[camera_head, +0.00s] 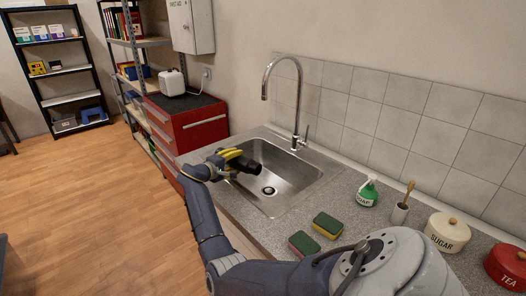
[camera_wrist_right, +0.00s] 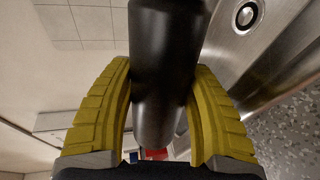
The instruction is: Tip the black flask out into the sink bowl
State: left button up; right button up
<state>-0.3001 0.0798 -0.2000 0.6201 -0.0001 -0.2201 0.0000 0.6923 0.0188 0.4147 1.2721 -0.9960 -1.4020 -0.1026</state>
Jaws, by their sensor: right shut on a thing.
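The black flask (camera_head: 245,164) is in my right gripper (camera_head: 231,156), over the left part of the steel sink bowl (camera_head: 296,172). It lies close to level, its far end pointing right and slightly down toward the drain. In the right wrist view the yellow fingers press on both sides of the black flask (camera_wrist_right: 160,85), and the sink bowl (camera_wrist_right: 282,75) shows at the right. The flask's mouth and any liquid cannot be made out. My left gripper is not in view.
A tall faucet (camera_head: 297,105) stands behind the bowl. On the counter to the right are two sponges (camera_head: 327,225), a green soap bottle (camera_head: 368,192), a brush in a holder (camera_head: 401,210), a sugar jar (camera_head: 447,232) and a red tea jar (camera_head: 508,266). A red drawer cabinet (camera_head: 190,122) stands left.

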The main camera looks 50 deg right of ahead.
jog(key=shift+f+n+g, duration=0.1)
jog(key=shift+n+g, duration=0.3)
jog(key=shift+n, duration=0.2)
jog(key=shift+w+r+n+g, duration=0.3)
jog(key=shift+w+r+n, duration=0.3)
jog(key=shift+r+n, duration=0.25)
jog(key=shift+s+r+n+g+h+b, duration=0.15)
jog(key=shift+s+r+n+g+b, duration=0.15)
jog(key=shift+r+n, duration=0.3)
jog(key=shift+s+r+n+g+h+b, duration=0.1)
jog(key=shift+s+r+n+g+h, duration=0.1)
jog(key=shift+s+r+n, duration=0.3)
jog(key=n, duration=0.1)
jog(key=s+n, duration=0.1)
jog(key=n, duration=0.1)
jog(key=shift+d+g, duration=0.15)
jog(key=shift+g, duration=0.25)
jog(key=shift+r+n+g+h+b, duration=0.2)
jog(key=shift+n+g+h+b, duration=0.25)
jog(key=shift+n, duration=0.8)
jog(key=shift+s+r+n, duration=0.1)
jog(key=shift+r+n, duration=0.25)
jog(key=shift+n, duration=0.75)
jog(key=shift+s+f+n+h, duration=0.2)
jog(key=shift+n+h, duration=0.3)
jog(key=shift+n, duration=0.5)
jog(key=shift+f, duration=0.1)
